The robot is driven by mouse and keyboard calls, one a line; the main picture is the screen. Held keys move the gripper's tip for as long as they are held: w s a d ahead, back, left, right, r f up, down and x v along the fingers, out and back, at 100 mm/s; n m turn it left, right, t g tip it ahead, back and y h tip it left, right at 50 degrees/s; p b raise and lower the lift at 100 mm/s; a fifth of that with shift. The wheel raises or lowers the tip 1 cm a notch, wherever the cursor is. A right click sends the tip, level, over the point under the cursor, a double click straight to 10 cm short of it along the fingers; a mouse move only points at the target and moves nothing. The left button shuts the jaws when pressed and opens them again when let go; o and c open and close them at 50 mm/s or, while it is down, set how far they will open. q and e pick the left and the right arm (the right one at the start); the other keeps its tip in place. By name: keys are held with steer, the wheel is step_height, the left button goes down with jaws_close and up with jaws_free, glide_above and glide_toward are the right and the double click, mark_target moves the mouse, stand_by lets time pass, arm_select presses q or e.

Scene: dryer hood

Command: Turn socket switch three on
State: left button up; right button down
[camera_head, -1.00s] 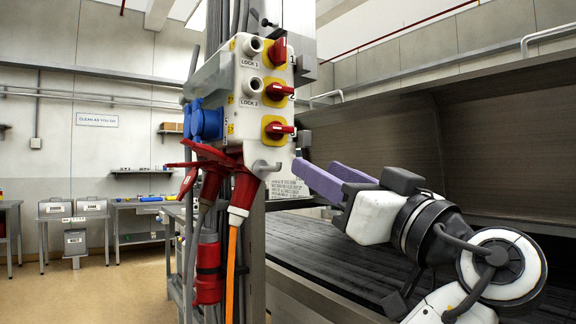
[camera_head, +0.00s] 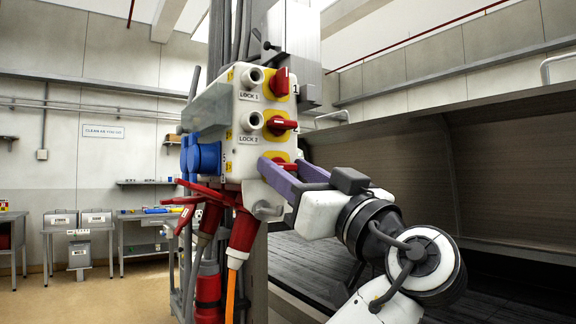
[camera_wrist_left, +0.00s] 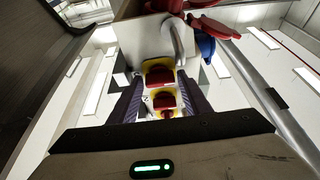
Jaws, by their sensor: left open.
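The white socket box (camera_head: 240,125) carries three red rotary switches on yellow plates in a column. Switch three (camera_head: 283,160), the lowest, is partly hidden by my left gripper (camera_head: 283,165). The gripper's purple fingers are open, with their tips at switch three; contact cannot be told. In the left wrist view, switch three (camera_wrist_left: 160,72) and switch two (camera_wrist_left: 164,101) show between the spread fingers. My right gripper is not in view.
Red plugs (camera_head: 243,235) and blue sockets (camera_head: 205,158) are on the box's left and lower side. A grey hook (camera_head: 266,210) sticks out below switch three. The dark hood (camera_head: 400,140) fills the right. Side tables (camera_head: 140,216) stand far left.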

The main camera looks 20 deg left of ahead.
arm_select(q)
steer(key=shift+c, duration=0.2)
steer(key=c, duration=0.7)
steer(key=shift+c, duration=0.2)
